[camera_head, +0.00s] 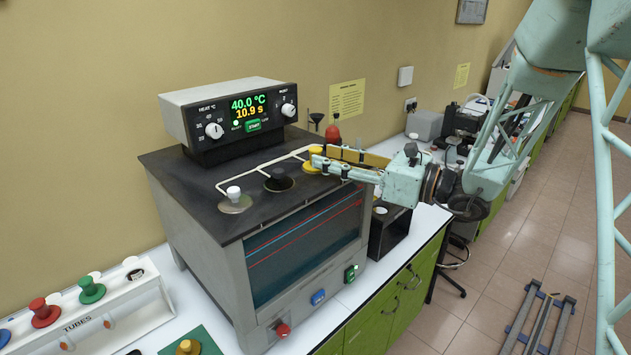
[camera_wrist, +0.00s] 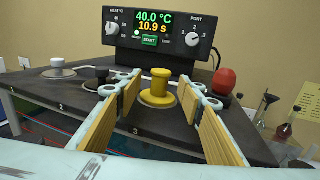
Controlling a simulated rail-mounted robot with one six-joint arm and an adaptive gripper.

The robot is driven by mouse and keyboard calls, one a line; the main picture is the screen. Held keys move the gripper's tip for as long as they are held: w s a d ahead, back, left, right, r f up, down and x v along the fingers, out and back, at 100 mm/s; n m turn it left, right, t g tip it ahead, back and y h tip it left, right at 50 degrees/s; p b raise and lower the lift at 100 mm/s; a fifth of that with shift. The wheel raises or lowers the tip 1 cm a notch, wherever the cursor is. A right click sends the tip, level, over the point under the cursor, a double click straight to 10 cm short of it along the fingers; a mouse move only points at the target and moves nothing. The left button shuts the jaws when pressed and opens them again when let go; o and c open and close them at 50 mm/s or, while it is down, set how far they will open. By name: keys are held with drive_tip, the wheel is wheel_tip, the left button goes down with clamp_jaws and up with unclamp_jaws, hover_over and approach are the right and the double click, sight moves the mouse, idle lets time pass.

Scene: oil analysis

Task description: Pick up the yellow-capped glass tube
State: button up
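The yellow cap (camera_head: 313,160) sits at port 3 on the dark top of the heating bath, at its right end. In the wrist view the yellow cap (camera_wrist: 158,88) is upright, with a wide flange below a narrower knob. Its glass tube is hidden below the bath top. My gripper (camera_head: 322,156) is open at the cap, reaching in from the right. In the wrist view my gripper (camera_wrist: 157,92) has one finger on each side, with visible gaps to the cap. The cap appears between or just beyond the fingertips; exact depth is unclear.
A black cap (camera_head: 278,180) and a white cap (camera_head: 234,195) sit in the other ports. The control box (camera_head: 228,115) reads 40.0 °C and 10.9 s. A red bulb (camera_wrist: 224,82) stands close right of the fingers. A tubes rack (camera_head: 100,318) is at lower left.

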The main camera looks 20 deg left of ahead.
drive_tip(key=shift+x, duration=2.2)
drive_tip(key=shift+c, duration=0.4)
clamp_jaws()
